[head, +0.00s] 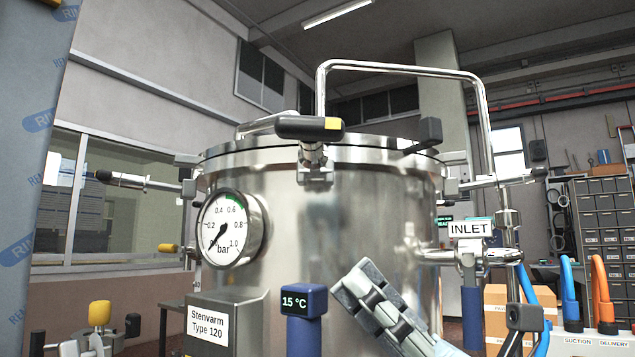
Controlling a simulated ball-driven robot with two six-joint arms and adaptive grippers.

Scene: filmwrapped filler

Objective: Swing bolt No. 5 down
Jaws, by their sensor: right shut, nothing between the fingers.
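The steel vessel (345,215) stands in the middle with its lid (380,152) on. Swing bolts sit around the rim; no number on them is legible, so I cannot tell which is No. 5. The front bolt (310,129) has a black handle with a yellow end and stands at its rim bracket. Another dark-handled bolt (425,135) is at the right of the lid. One bolt (140,182) sticks outward at the left, another (510,180) at the right. My right gripper (355,282) is shut and empty, in front of the vessel below the front bolt. My left gripper is not in view.
A blue 15 °C display (303,302) stands beside my gripper. The INLET pipe (465,256) juts out right, near blue and orange hoses (601,290).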

